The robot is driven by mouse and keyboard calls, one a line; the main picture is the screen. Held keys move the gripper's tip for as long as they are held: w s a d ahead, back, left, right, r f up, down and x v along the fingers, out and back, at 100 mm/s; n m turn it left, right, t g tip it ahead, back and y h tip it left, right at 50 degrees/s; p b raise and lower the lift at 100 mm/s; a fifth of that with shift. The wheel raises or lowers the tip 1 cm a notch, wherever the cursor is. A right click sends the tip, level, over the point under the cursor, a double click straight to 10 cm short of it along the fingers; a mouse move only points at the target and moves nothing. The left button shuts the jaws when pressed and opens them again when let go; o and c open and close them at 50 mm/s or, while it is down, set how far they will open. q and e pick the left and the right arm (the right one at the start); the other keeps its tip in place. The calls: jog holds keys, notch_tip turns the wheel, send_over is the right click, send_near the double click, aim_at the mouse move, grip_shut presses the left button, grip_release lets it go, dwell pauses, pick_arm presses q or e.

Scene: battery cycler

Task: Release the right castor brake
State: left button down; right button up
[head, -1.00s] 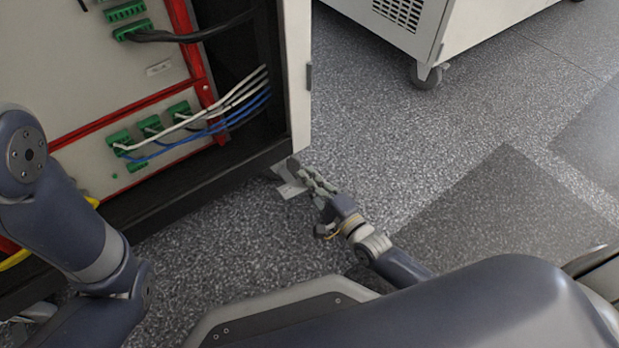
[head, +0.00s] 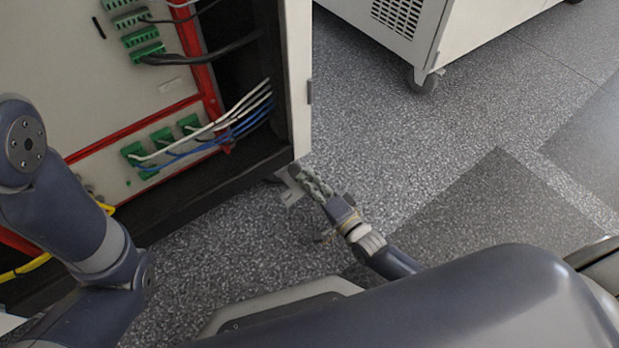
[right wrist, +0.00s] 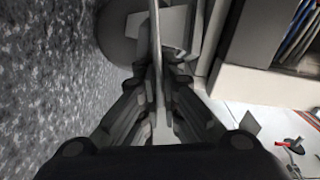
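The right castor is under the near right corner of the open cabinet. In the right wrist view its dark wheel (right wrist: 118,30) is at the upper left. The brake lever (right wrist: 157,50) is a thin light-grey plate, seen edge-on, running down between the fingers. In the head view a pale grey part of it (head: 289,196) shows beside the fingertips. My right gripper (head: 308,181) is low beside the cabinet corner, its fingers close together. In the right wrist view the fingers (right wrist: 156,78) close on the plate from both sides. My left gripper is out of view.
The open cabinet (head: 302,90) has green connectors (head: 147,52) and loose white and blue cables (head: 240,115). Another white cabinet (head: 480,35) on castors stands at the back right. The speckled floor between them is clear.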

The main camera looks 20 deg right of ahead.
jog(key=o, duration=0.4)
jog(key=v, duration=1.2)
